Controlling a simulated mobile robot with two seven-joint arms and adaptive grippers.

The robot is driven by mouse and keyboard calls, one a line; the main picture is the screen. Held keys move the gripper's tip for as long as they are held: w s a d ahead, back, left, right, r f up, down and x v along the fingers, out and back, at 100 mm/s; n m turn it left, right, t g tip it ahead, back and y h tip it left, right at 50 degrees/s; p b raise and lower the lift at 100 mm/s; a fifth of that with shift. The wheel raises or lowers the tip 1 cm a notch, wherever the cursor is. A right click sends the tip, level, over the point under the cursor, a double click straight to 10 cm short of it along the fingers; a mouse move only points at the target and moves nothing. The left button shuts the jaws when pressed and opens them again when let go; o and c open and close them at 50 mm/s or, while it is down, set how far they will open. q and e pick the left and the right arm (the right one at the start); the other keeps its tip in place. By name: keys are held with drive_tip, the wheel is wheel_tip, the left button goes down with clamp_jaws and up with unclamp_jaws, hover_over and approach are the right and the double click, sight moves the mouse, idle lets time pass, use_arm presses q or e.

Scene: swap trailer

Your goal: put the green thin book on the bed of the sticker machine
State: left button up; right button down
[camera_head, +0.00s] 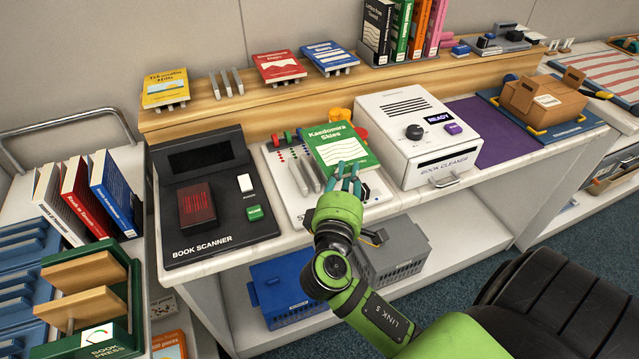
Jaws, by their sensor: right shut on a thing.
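A thin green book (340,147) titled "Kaedomura Skies" is tilted, its cover facing me. My right gripper (345,175) is shut on its lower edge. The book is over the white sticker machine (287,200), which has coloured dots and grey bars on its left side. The book and gripper hide much of the machine's bed, and I cannot tell whether the book touches it. My left gripper is not in view.
The black book scanner (205,205) stands left of the sticker machine, and the white book cleaner (420,145) stands right of it. Orange rolls (342,116) show behind the book. Several books stand on the wooden ledge (225,118). A purple mat (490,130) is clear.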

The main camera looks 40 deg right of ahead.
drive_tip(key=w+a+f, duration=0.1)
drive_tip(key=w, duration=0.1)
drive_tip(key=w+a+f, duration=0.1)
drive_tip(key=w, duration=0.1)
drive_tip(key=w+a+f, duration=0.1)
drive_tip(key=w+f, duration=0.1)
drive_tip(key=shift+w+a, duration=0.1)
drive_tip(key=shift+w, duration=0.05)
drive_tip(key=shift+w+f, duration=0.1)
drive_tip(key=shift+f, duration=0.2)
wheel_tip(320, 180, down, 4)
drive_tip(key=shift+r, duration=0.15)
drive_tip(key=shift+f, duration=0.2)
drive_tip(key=c, duration=1.2)
unclamp_jaws()
drive_tip(key=shift+o, duration=0.2)
drive_tip(key=shift+r, duration=0.1)
